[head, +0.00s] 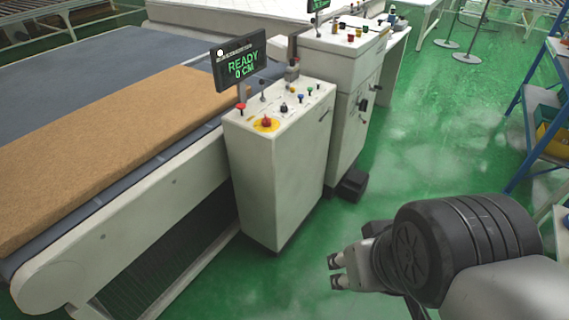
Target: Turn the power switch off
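The near control cabinet (262,185) is a white box with controls on its sloped top. These include a red mushroom button on a yellow disc (266,123), a black knob (283,107) and small coloured buttons. A second white cabinet (345,60) behind it has a black rotary-looking switch (364,105) on its right side. I cannot tell which control is the power switch, and no label is legible. My gripper (336,272) is at lower right, in front of and right of the near cabinet. Its two fingers are apart with nothing between them.
A display (240,66) above the near cabinet reads "READY 0 CM". A brown mattress slab (110,130) lies on the conveyor at left. A black box (352,186) sits at the second cabinet's foot. A blue shelf (540,110) stands at right. Green floor (440,130) between is clear.

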